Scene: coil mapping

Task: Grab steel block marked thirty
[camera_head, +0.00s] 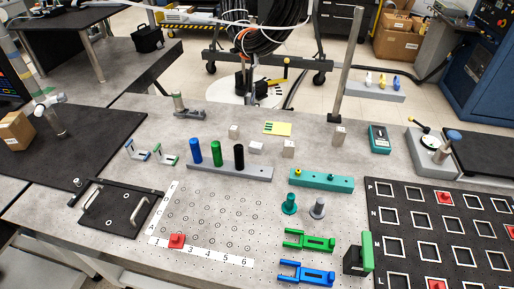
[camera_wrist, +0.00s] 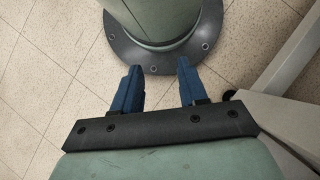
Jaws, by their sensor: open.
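Several small light grey steel-like blocks stand on the grey table in the head view. One (camera_head: 235,131) is at the back, left of a yellow note. One (camera_head: 256,147) lies just behind the peg rail, and another block (camera_head: 289,148) is to its right. A further block (camera_head: 339,135) stands farther right, near the metal post. Their markings are too small to read, so I cannot tell which is marked thirty. My gripper (camera_wrist: 157,78) shows in the wrist view with two blue fingers apart and nothing between them. It is over tiled floor, with no block in that view.
A rail with blue, green and black pegs (camera_head: 216,153) stands in front of the blocks. A teal bar (camera_head: 321,180) lies to the right. The yellow note (camera_head: 277,129) lies between blocks. A tall metal post (camera_head: 347,70) rises at the back edge. A black grid board (camera_head: 398,223) fills the right.

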